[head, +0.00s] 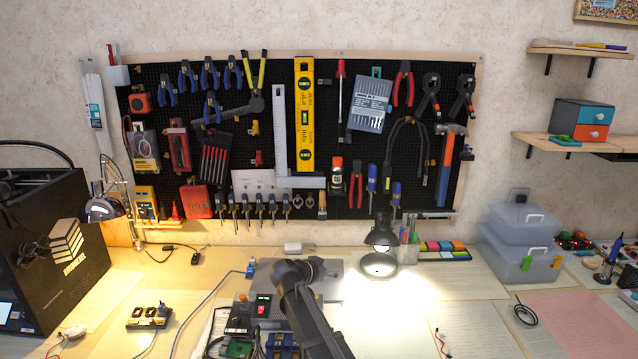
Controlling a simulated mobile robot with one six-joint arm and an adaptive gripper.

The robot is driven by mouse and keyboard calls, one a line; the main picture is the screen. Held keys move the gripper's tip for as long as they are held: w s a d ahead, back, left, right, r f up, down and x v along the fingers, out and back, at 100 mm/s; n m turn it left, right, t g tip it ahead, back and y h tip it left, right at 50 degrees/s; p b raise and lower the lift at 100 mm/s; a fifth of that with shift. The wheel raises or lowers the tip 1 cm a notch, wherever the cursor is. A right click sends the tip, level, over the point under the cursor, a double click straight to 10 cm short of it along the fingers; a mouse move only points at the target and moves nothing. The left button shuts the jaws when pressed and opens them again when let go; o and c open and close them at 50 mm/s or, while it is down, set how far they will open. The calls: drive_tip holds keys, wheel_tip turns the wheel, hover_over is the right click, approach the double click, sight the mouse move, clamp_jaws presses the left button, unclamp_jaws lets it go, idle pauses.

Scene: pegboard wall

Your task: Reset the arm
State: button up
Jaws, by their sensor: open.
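My dark arm (305,305) rises from the bottom edge, right of the middle of the desk's front, in the head view. It bends at a rounded joint in front of a grey plate on the desk. No gripper fingers can be made out, so my gripper is not seen. Nothing held shows at the arm's visible end.
A black pegboard (270,120) full of tools hangs behind the desk (400,320). A black lamp (380,250) stands right of my arm, and a red-switched box (262,308) is close on its left. A black printer (50,250) and clear bins (515,260) flank the desk.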

drive_tip(key=s+d+f+n+g+y+p, duration=0.25)
drive_tip(key=s+d+g+p, duration=0.2)
drive_tip(key=s+d, duration=0.7)
drive_tip(key=s+d+r+n+g+y+p, duration=0.1)
drive_tip(key=s+n+g+y+p, duration=0.3)
drive_tip(key=s, duration=1)
drive_tip(key=d+n+y, duration=0.1)
drive_tip(key=y, duration=0.2)
drive_tip(key=shift+d+r, duration=0.15)
idle(0.5)
